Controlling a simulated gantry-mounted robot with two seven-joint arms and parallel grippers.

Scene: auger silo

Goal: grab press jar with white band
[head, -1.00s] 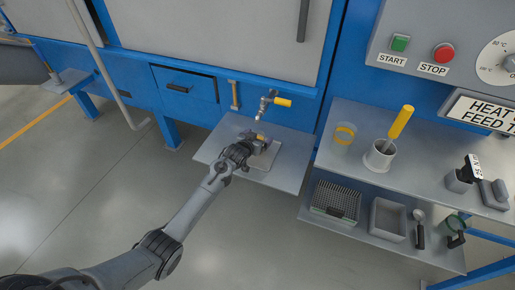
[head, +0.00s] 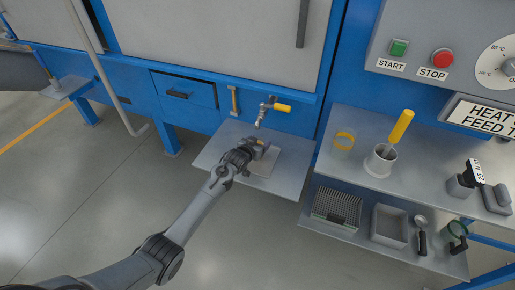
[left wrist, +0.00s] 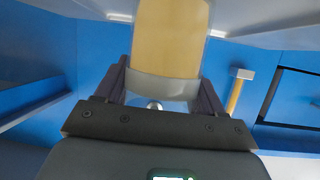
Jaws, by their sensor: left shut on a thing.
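My left gripper (head: 258,147) is over the low grey shelf under the tap, close above a pale square plate (head: 265,162). In the left wrist view, my left gripper (left wrist: 162,92) is shut on a jar (left wrist: 172,38) with a tan-yellow body and a pale grey-white band at its end nearest the palm. In the head view the gripper mostly hides this jar; only a small amber part shows. I cannot tell whether the jar touches the plate. My right gripper is not in view.
A tap with a yellow handle (head: 282,108) sticks out just behind the gripper. To the right, an upper shelf holds a yellow-banded clear jar (head: 344,140) and a white cup (head: 380,160) with a yellow-handled tool. A basket (head: 336,207) and a grey bin (head: 390,226) stand below.

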